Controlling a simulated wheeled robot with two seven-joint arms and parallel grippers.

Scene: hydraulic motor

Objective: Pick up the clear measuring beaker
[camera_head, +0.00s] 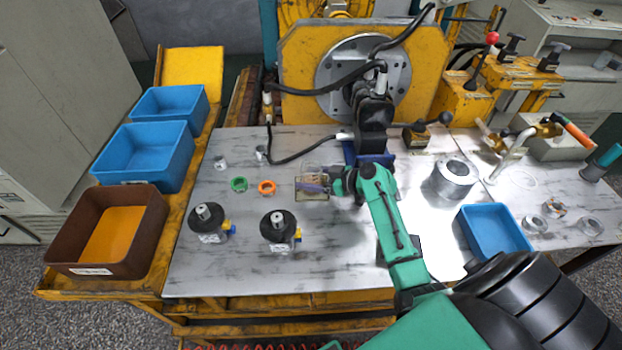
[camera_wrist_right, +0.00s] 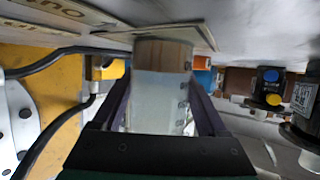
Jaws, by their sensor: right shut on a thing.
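The clear measuring beaker (camera_wrist_right: 160,100) fills the middle of the right wrist view, a pale see-through cylinder with dark marks up one side and a brown band at its end by the table. My right gripper (camera_wrist_right: 160,112) is shut on it, with one purple finger along each side. In the head view my right gripper (camera_head: 316,187) reaches in from the right over a small tan square plate (camera_head: 301,196). The beaker is hard to make out there. I cannot tell whether it touches the plate. My left gripper is out of view.
Orange (camera_head: 267,187) and green (camera_head: 239,184) rings lie left of the gripper. Two black motors (camera_head: 279,229) (camera_head: 208,222) stand in front. A metal cylinder (camera_head: 453,180) and blue tray (camera_head: 494,232) stand to the right. Black hoses (camera_head: 300,152) hang behind. The front table strip is clear.

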